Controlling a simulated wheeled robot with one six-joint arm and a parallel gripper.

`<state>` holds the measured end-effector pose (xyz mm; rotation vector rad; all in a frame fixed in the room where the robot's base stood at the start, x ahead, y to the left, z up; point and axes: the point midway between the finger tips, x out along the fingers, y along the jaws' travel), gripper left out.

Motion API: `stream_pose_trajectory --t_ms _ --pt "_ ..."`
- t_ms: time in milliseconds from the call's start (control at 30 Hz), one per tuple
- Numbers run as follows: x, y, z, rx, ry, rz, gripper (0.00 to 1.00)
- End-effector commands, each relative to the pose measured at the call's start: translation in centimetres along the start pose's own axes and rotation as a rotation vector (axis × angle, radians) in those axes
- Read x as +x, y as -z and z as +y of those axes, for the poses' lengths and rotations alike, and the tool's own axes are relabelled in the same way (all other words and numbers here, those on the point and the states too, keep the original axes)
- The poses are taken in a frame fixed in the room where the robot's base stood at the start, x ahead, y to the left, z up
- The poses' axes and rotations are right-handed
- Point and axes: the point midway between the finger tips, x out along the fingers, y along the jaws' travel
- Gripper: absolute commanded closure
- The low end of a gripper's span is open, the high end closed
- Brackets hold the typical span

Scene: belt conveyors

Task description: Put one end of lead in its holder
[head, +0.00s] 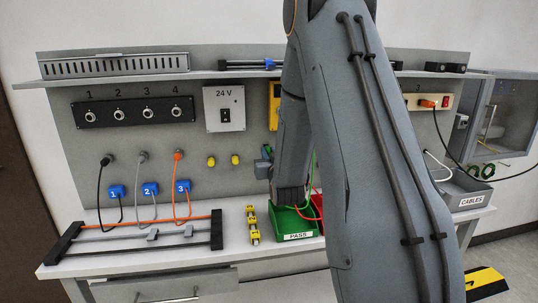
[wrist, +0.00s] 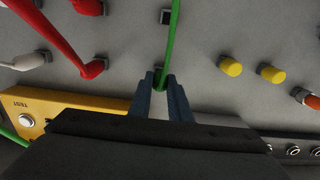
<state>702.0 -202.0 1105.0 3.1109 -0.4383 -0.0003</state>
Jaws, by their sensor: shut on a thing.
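A green lead (wrist: 174,35) runs down from the top of the wrist view to my gripper (wrist: 161,82). My gripper is shut on the green lead's end, close to the grey panel. A small dark holder (wrist: 158,70) sits on the panel right behind the fingertips. I cannot tell whether the lead's end is inside it. Another dark holder (wrist: 165,17) is farther up, beside the lead. A red lead (wrist: 50,30) ends at a dark holder to the left. In the head view the green lead (head: 312,178) shows partly behind my arm, and the fingertips are not clear.
A yellow tester (wrist: 60,108) is at the lower left of the wrist view. Two yellow knobs (wrist: 230,66) stick out to the right. A shelf (head: 205,76) overhangs the panel.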

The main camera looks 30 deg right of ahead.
Motion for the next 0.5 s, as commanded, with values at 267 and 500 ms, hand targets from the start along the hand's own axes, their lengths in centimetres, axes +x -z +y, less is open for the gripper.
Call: stream_pose_trajectory --t_ms 267,500 --pt "0.40 -0.02 0.00 0.000 0.000 0.000 1.00" --pt "0.74 0.00 0.00 0.000 0.000 0.000 1.00"
